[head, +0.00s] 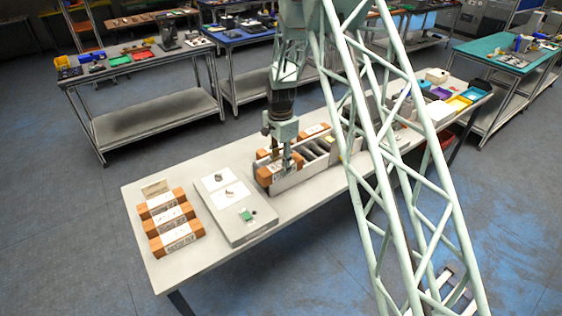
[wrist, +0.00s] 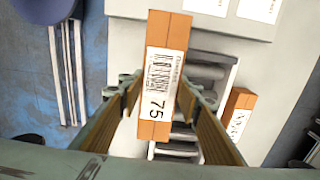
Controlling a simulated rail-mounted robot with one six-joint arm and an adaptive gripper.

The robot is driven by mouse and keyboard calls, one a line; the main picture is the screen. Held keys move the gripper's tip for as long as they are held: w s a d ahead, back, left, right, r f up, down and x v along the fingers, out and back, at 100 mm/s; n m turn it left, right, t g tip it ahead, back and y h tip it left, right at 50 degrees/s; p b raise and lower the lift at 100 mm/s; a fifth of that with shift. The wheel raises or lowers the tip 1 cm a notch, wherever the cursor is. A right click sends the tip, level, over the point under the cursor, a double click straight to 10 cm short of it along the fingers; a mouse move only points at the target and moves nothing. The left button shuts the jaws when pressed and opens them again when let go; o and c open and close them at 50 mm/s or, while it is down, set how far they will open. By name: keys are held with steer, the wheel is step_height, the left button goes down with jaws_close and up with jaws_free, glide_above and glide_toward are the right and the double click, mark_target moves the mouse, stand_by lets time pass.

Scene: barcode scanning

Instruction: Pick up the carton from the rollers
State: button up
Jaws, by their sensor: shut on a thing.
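In the wrist view an orange carton (wrist: 163,80) with a white barcode label reading 75 lies between my gripper's (wrist: 160,95) two fingers. My gripper is shut on this carton, with a finger against each long side. In the head view my gripper (head: 281,160) points down at the near-left end of the roller conveyor (head: 310,163), and the carton (head: 270,172) shows at that end. The rollers show beneath the carton in the wrist view. I cannot tell whether the carton still touches them.
Another orange carton (wrist: 236,115) lies beside the held one. Several orange-and-white cartons (head: 172,218) sit at the table's left end. A grey flat box (head: 235,207) with a small green item stands between them and the conveyor. Colored bins (head: 458,102) stand at the far right.

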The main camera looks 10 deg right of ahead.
steer(key=s+a+b, duration=0.1)
steer(key=s, duration=0.5)
steer(key=shift+a+r, duration=0.3)
